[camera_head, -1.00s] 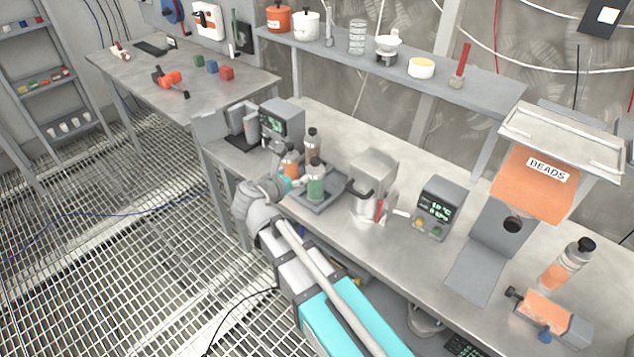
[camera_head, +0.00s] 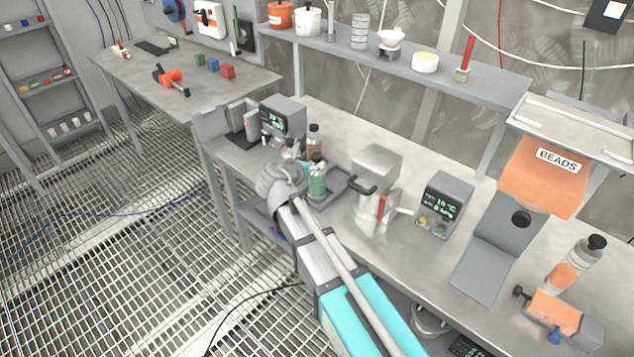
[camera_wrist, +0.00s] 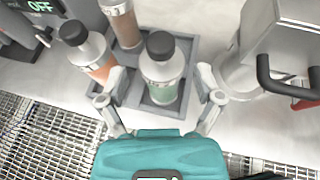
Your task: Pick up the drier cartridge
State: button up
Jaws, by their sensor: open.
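Several clear cartridges with black caps and coloured fill are in view; I cannot tell from the pictures which one the task names. A green-filled cartridge (camera_wrist: 162,72) stands upright in a grey tray (camera_wrist: 197,52); it also shows in the head view (camera_head: 317,182). A brown-filled cartridge (camera_wrist: 122,22) stands behind it, and an orange-filled cartridge (camera_wrist: 88,52) stands to its left. My gripper (camera_wrist: 162,84) is open, with one finger on each side of the green-filled cartridge. Contact is not clear. In the head view my arm largely hides the orange-filled one.
A grey metal device with a black handle (camera_head: 374,175) stands close to the right of the tray. A display box (camera_head: 283,118) is to the left, another (camera_head: 442,205) farther right. A BEADS hopper (camera_head: 545,175) and another orange-filled cartridge (camera_head: 575,262) are at the right end.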

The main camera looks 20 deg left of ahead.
aim_at(314, 160)
dwell(0.3)
jog(key=shift+f+b+x, duration=0.2)
jog(key=shift+b+x, duration=0.7)
jog(key=shift+x, duration=1.05)
jog(key=shift+w+d+f, duration=0.15)
jog(key=shift+w+f, duration=0.05)
jog(key=shift+w, duration=0.35)
grip_shut()
